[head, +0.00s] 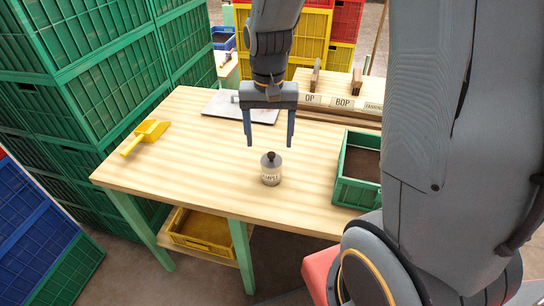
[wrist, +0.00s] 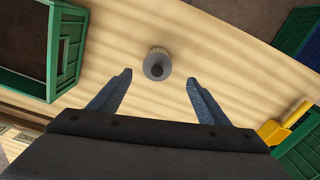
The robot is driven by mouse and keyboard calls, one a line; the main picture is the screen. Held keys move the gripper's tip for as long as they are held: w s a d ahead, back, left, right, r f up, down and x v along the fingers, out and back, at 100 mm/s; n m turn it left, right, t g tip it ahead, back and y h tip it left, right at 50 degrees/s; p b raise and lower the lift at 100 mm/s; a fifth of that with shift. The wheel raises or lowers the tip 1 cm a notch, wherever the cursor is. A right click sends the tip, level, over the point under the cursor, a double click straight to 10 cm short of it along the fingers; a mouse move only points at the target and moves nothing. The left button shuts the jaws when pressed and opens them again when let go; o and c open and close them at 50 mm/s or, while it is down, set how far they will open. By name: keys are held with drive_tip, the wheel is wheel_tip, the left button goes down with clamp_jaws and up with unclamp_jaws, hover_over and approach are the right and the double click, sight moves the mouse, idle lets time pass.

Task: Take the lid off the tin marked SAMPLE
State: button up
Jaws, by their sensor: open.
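The tin marked SAMPLE (head: 271,175) stands upright on the wooden table, near its front middle. It is small and grey with a pale label. Its lid (head: 271,158) is on top and has a dark round knob. In the wrist view the lid (wrist: 157,67) shows from above, just beyond the fingertips and roughly midway between them. My gripper (head: 270,144) is open and empty, pointing down, with its fingers above the tin in the head view. The fingers (wrist: 158,76) do not touch the tin or lid.
A green crate (head: 346,190) stands right of the tin. A yellow scoop (head: 146,137) lies at the left. A grey plate (head: 215,107) lies behind my gripper, near a rack with label cards (head: 342,103). Stacked green crates (head: 95,90) border the left. The table around the tin is clear.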

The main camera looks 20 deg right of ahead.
sight(271, 153)
drive_tip(key=shift+d+f+p, duration=0.15)
drive_tip(key=shift+f+p, duration=0.3)
drive_tip(key=shift+f, duration=1.15)
drive_tip(key=shift+d+f+p, duration=0.15)
drive_tip(key=shift+f+p, duration=0.25)
drive_tip(key=shift+f, duration=1.15)
drive_tip(key=shift+c, duration=0.3)
drive_tip(key=c, duration=1.1)
